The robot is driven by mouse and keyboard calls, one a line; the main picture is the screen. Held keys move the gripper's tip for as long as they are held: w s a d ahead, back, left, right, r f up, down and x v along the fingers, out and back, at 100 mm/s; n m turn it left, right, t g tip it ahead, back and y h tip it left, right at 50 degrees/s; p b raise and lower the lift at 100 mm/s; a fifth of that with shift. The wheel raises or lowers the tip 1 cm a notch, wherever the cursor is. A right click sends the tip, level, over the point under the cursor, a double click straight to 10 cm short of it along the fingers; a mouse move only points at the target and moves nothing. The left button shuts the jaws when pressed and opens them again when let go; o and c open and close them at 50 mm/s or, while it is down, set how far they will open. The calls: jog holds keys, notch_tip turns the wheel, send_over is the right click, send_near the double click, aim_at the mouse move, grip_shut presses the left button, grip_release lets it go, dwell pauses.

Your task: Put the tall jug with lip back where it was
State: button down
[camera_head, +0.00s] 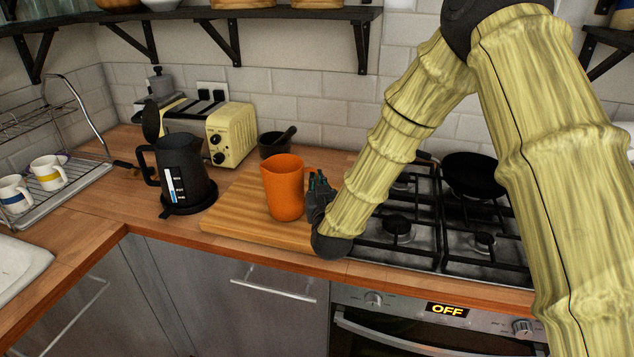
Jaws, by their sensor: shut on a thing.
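The tall jug (284,190) is orange, upright and open at the top, with an uneven rim. My gripper (311,195) comes from the right and is shut on the jug's right side. The fingertips are partly hidden at the jug's edge.
A black kettle (183,172) with its lid up stands left of the board. A cream toaster (215,130) and a dark mortar with pestle (275,145) stand behind. The gas hob (398,232) with a black pan (472,175) is right. A rack with mugs (48,172) is far left.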

jog(key=shift+f, duration=0.1)
jog(key=c, duration=1.6)
grip_release()
jog(key=shift+c, duration=0.2)
jog(key=s+b, duration=0.1)
jog(key=s, duration=0.7)
jog(key=s+d+b, duration=0.1)
jog(key=s, duration=0.3)
jog(key=shift+b, duration=0.35)
